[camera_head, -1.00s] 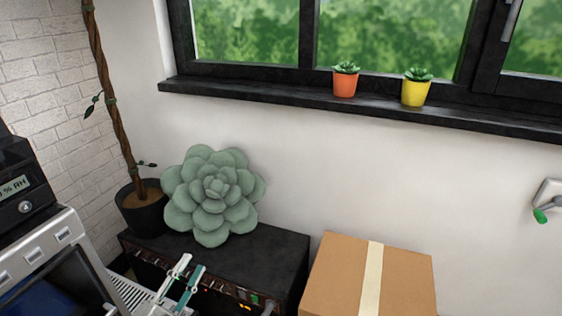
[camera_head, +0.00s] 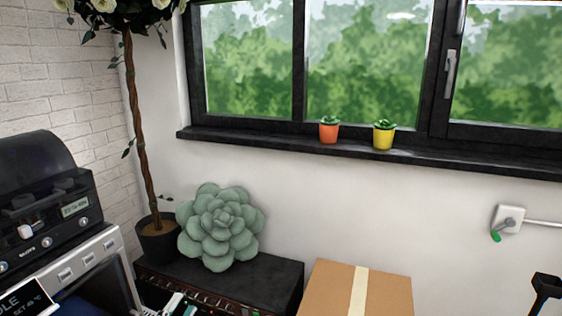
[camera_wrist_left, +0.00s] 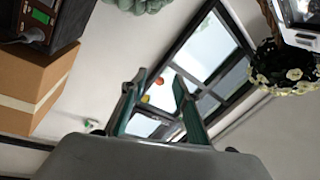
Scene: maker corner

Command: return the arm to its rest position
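The window shows far behind the gap.
A black box (camera_head: 262,281) carries a green succulent-shaped cushion (camera_head: 219,227) and a potted tree (camera_head: 157,243). A cardboard box (camera_head: 330,290) stands to its right, a machine (camera_head: 60,225) at left. An orange pot (camera_head: 328,133) and yellow pot (camera_head: 383,138) stand on the sill.

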